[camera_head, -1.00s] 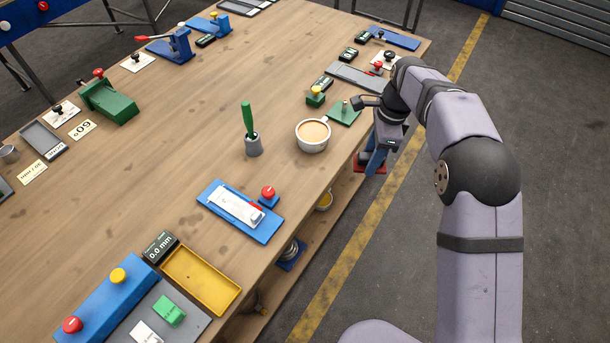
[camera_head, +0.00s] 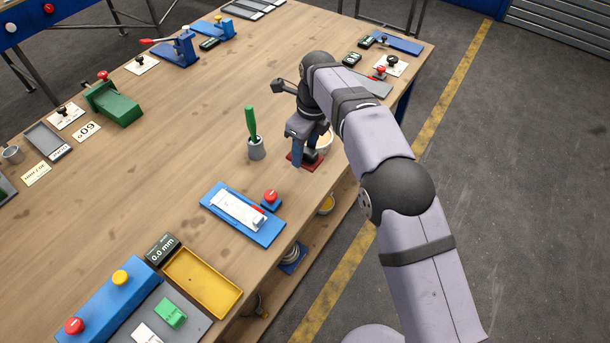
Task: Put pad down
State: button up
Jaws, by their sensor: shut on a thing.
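The pad is a flat dark red piece (camera_head: 293,157) below my gripper (camera_head: 305,151), near the right edge of the wooden table. My gripper points down with its fingers at the pad and is shut on it. The fingers and wrist cover much of the pad. I cannot tell whether the pad touches the tabletop or hangs just above it.
A white cup with tan contents (camera_head: 326,141) is close behind the gripper, partly hidden. A grey holder with a green-handled tool (camera_head: 256,149) stands to the left. A blue board with a white piece (camera_head: 262,236) and a red-knobbed block (camera_head: 271,197) lie nearer. Bare wood (camera_head: 185,155) is further left.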

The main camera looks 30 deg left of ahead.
aim_at(309, 151)
jog(key=shift+f+p, duration=1.35)
jog(key=shift+f, duration=3.2)
jog(key=shift+f, duration=0.1)
jog(key=o, duration=0.9)
jog(key=shift+o, duration=0.2)
jog(key=r+b, duration=0.1)
jog(key=r, duration=0.3)
jog(key=d+r+b, duration=0.1)
jog(key=r, duration=0.3)
jog(key=r+b, duration=0.1)
jog(key=r, duration=0.3)
jog(key=shift+d+r, duration=0.1)
jog(key=shift+d, duration=0.15)
